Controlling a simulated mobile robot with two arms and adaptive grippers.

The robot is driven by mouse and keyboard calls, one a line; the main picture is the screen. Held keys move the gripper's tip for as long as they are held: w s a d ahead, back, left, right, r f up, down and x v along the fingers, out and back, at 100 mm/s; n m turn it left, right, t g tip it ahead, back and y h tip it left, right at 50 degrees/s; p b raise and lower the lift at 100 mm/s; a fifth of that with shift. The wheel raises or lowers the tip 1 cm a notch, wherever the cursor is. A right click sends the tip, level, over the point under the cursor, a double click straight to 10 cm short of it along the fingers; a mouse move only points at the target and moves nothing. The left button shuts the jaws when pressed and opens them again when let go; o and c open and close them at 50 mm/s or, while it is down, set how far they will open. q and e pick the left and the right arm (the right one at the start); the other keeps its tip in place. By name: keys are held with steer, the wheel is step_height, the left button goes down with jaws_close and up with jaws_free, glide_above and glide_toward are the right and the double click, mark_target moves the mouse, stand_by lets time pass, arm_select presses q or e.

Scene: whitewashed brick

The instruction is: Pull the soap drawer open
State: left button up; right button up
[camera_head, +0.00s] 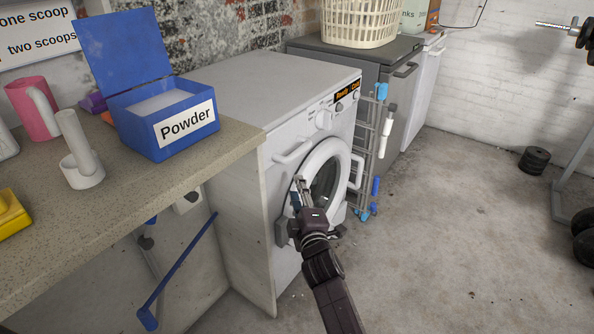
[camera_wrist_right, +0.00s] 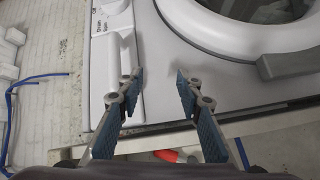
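The white washing machine (camera_head: 262,90) stands right of the counter. Its soap drawer (camera_head: 292,152) is at the upper left of the front, with a white bar handle, and looks shut. In the right wrist view the drawer handle (camera_wrist_right: 124,52) is at the left, by the tip of the left finger; I cannot tell if they touch. My right gripper (camera_head: 300,187) is in front of the machine, below the drawer and beside the round door (camera_head: 318,158). In the right wrist view its two fingers (camera_wrist_right: 158,75) are apart with nothing between them. My left gripper is not in view.
A blue Powder box (camera_head: 150,112), a pink mug (camera_head: 30,108) and a white scoop (camera_head: 83,165) stand on the counter (camera_head: 130,190). A grey rack (camera_head: 372,150) stands right of the machine. The floor to the right is mostly clear, with weights (camera_head: 535,160).

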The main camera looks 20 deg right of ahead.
mark_target(299, 155)
step_height(299, 155, up, 6)
steer(key=d+t+h+b, duration=0.1)
steer(key=shift+n, duration=0.4)
steer(key=w, duration=0.2)
steer(key=w+d+b, duration=0.1)
steer(key=w, duration=0.1)
steer(key=w+r, duration=0.1)
steer(key=w, duration=0.1)
steer(key=shift+w+d, duration=0.2)
steer(key=shift+w, duration=0.15)
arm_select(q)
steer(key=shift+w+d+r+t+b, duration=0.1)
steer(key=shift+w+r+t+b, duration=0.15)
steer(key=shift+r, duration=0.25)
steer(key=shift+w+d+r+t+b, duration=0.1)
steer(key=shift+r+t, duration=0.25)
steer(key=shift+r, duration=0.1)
arm_select(e)
steer(key=shift+w+r, duration=0.15)
steer(key=shift+w, duration=0.45)
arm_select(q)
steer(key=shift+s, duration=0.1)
arm_select(e)
steer(key=shift+c, duration=0.6)
jaws_close()
